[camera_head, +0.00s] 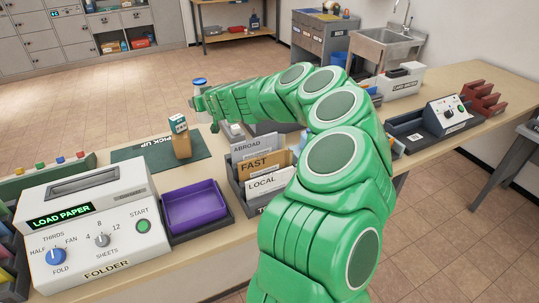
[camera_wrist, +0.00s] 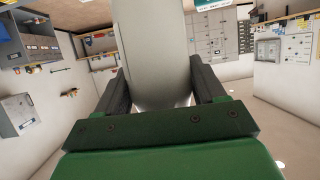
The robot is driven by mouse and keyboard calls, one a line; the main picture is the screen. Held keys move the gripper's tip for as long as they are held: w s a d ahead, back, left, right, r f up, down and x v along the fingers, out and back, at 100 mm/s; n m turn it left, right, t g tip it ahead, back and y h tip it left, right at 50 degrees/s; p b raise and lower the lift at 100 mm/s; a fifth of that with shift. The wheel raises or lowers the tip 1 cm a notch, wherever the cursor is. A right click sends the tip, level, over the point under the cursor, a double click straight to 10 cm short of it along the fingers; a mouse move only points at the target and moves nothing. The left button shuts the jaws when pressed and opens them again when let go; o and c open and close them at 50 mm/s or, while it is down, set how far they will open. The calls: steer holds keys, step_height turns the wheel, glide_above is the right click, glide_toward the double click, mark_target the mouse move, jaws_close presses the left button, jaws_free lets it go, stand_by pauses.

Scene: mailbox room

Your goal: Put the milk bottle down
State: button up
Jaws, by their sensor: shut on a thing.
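The milk bottle (camera_head: 199,87) has a blue cap and shows just past the far end of my green arm in the head view. In the wrist view the pale bottle (camera_wrist: 158,55) fills the space between the two dark fingers of my gripper (camera_wrist: 160,82), which is shut on it. The bottle looks raised, beyond the far edge of the counter as seen in the head view. Its lower part is hidden by my gripper.
A green PICK UP mat (camera_head: 131,153) holds a small brown and green carton (camera_head: 180,138). Around it stand a folder machine (camera_head: 98,225), a purple tray (camera_head: 194,206) and a letter sorter (camera_head: 263,171). My arm hides part of the counter. The tiled floor (camera_head: 110,105) beyond is clear.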

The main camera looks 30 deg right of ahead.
steer(key=shift+s+a+r+m+h, duration=0.1)
steer(key=shift+s+r+m+h, duration=0.3)
steer(key=shift+s, duration=0.2)
steer(key=shift+s+r+m+h, duration=0.3)
steer(key=shift+s+h, duration=0.1)
steer(key=shift+s, duration=0.2)
steer(key=s+d+m+g+h, duration=0.2)
steer(key=d+m+g+h, duration=0.3)
steer(key=d+m+h, duration=0.7)
steer(key=s+d+f+m+g+h, duration=0.1)
steer(key=s+d+f+m+g, duration=0.55)
steer(key=d+g, duration=0.2)
steer(key=shift+n, duration=0.35)
steer(key=shift+w+d+f, duration=0.1)
steer(key=shift+f, duration=2.55)
steer(key=shift+w+d+f, duration=0.1)
steer(key=shift+f, duration=2.5)
steer(key=shift+f, duration=0.2)
steer(key=o, duration=1.5)
